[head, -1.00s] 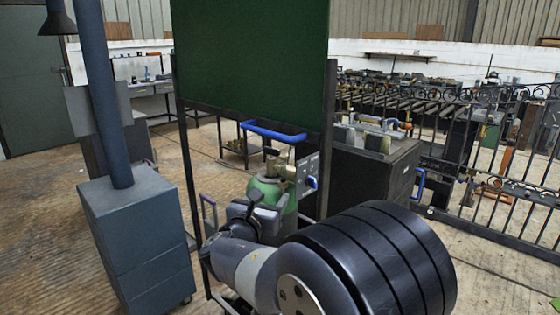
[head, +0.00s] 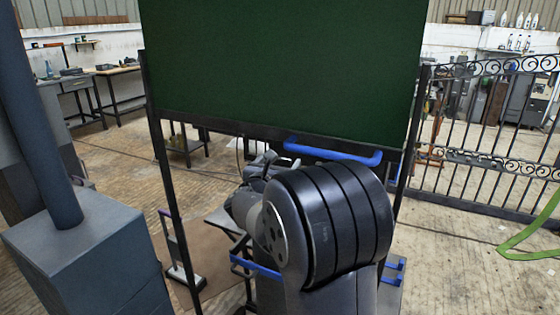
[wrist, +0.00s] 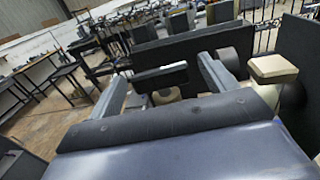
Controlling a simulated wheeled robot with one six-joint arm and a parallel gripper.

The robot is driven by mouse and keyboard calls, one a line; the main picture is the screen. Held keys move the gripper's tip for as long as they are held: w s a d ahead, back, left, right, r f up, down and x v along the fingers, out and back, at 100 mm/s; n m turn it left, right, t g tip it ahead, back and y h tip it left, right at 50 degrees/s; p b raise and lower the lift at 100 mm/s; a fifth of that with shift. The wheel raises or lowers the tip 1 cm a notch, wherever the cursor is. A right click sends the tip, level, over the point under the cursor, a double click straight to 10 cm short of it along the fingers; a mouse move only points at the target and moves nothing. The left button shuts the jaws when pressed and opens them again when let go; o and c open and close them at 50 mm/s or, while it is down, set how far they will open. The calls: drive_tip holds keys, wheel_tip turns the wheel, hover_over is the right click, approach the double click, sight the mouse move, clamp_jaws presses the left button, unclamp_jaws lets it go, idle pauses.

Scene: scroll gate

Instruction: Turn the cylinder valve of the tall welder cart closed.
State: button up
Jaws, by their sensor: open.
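A beige block (wrist: 272,68) is right of the fingers. In the head view my gripper is mostly hidden behind the arm.
A grey-blue box with a thick post (head: 90,250) is at left. Floor is clear between cart and gate.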

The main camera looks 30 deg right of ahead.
drive_tip(key=shift+w+d, duration=0.45)
drive_tip(key=shift+w, duration=0.05)
drive_tip(key=shift+c, duration=0.6)
drive_tip(key=c, duration=0.9)
